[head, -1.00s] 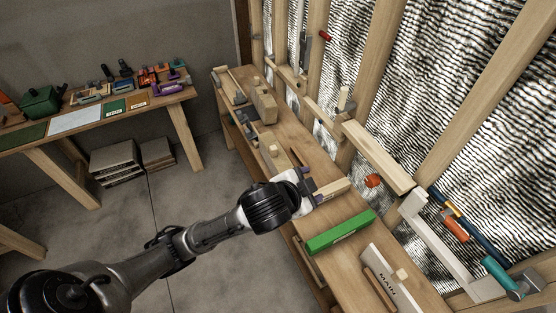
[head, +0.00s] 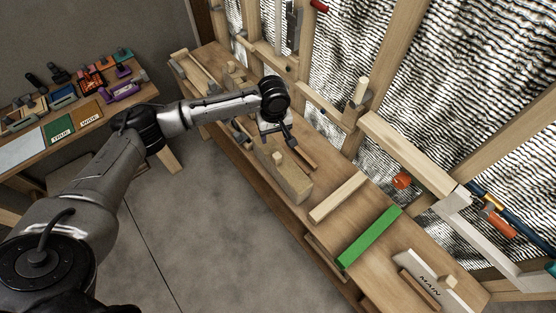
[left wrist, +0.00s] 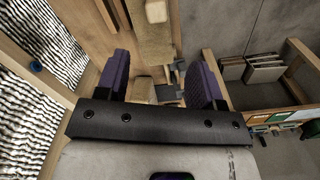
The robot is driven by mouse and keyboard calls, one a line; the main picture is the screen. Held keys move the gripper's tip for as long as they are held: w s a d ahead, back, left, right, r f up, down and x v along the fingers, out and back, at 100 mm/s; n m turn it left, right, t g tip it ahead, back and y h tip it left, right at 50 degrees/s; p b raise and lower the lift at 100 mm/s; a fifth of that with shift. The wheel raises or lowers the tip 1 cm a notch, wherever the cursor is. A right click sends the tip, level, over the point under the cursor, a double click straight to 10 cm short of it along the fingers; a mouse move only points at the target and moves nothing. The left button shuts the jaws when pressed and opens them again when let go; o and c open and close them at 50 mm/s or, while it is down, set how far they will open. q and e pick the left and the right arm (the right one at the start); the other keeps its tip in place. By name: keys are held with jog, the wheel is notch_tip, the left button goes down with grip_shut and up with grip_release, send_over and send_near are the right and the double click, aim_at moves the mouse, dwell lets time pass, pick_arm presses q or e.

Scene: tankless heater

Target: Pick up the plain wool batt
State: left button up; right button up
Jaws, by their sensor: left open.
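My left gripper (head: 277,132) is open and empty above the back half of the long workbench. Its two purple-padded fingers show in the left wrist view (left wrist: 161,82), spread apart. A thick tan block with a rough surface (head: 290,182), possibly the plain wool batt, lies on the bench just in front of the gripper, with a small wooden knob (head: 278,158) at its side. A tan rough block also shows beyond the fingers in the left wrist view (left wrist: 153,42). I cannot tell for certain which piece is the plain wool batt. My right gripper is not in view.
A pale wood bar (head: 338,197), a green bar (head: 370,237) and a white board marked MAIN (head: 432,277) lie along the workbench (head: 345,225). Wall studs and shiny foil stand at the right. A side table (head: 75,140) with tools is at left. Floor between is clear.

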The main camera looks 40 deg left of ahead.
aim_at(277, 155)
pick_arm(q)
jog(key=f+n, duration=0.2)
jog(key=f, duration=0.2)
jog(key=f+n, duration=0.1)
jog(key=f, duration=0.3)
jog(key=shift+d+f+n+b, duration=0.2)
jog(key=shift+f+n+b, duration=0.1)
jog(key=shift+n+b, duration=0.1)
jog(key=shift+d+f, duration=0.15)
jog(key=shift+f, duration=1.2)
jog(key=shift+d+f, duration=0.1)
jog(key=shift+f, duration=1.2)
jog(key=c, duration=1)
jog(key=shift+w, duration=0.1)
grip_shut()
